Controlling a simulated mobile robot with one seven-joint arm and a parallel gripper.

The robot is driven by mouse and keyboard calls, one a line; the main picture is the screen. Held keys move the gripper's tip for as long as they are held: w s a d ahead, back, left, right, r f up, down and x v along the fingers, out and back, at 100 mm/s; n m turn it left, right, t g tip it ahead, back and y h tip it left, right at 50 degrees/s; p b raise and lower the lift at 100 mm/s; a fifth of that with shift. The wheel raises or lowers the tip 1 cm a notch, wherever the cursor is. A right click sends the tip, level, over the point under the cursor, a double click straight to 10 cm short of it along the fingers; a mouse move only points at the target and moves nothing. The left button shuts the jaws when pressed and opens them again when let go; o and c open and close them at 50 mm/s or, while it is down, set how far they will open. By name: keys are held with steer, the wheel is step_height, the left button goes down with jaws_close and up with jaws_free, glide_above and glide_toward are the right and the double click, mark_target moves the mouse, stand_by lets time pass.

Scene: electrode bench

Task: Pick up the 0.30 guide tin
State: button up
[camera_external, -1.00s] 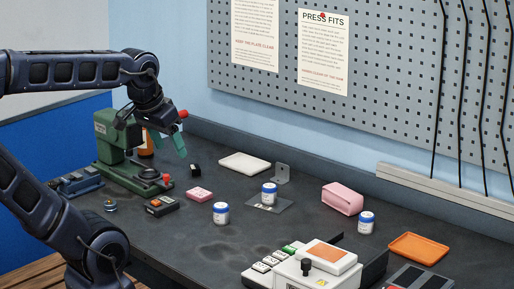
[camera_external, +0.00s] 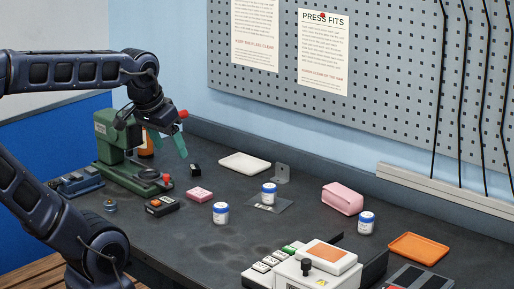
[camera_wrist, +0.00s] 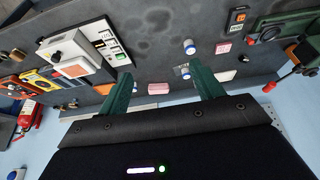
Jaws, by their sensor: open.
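Three white tins with blue lids stand upright on the dark bench. One tin (camera_external: 221,213) is at the front middle. Another tin (camera_external: 269,194) stands on a thin plate (camera_external: 284,203) with a small metal bracket behind it. A third tin (camera_external: 367,223) is to the right, by the pink pouch. Their labels are too small to read, so I cannot tell which is 0.30. Two tins also show in the wrist view, the front one (camera_wrist: 190,47) and the one on the plate (camera_wrist: 184,71). My gripper (camera_external: 167,147) is open and empty, raised at the left, away from the tins.
A green press (camera_external: 115,135) stands near my gripper at the left. A pink block (camera_external: 199,194), a black-and-orange box (camera_external: 161,206) and a white tray (camera_external: 245,162) lie around the tins. A pink pouch (camera_external: 342,198), an orange tray (camera_external: 418,248) and a white machine (camera_external: 315,270) are at the right.

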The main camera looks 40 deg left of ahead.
steer(key=n+g+h, duration=0.1)
steer(key=n+h, duration=0.2)
steer(key=n, duration=2.5)
glide_above(367, 215)
steer(key=s+a, duration=0.2)
steer(key=a, duration=0.1)
step_height(367, 215, down, 21)
steer(key=shift+s+d+x, duration=0.15)
steer(key=shift+x, duration=2.55)
steer(key=shift+s+d+x, duration=0.1)
steer(key=shift+s+x, duration=0.05)
steer(key=shift+x, duration=2.55)
steer(key=c, duration=1.1)
steer(key=shift+c, duration=0.2)
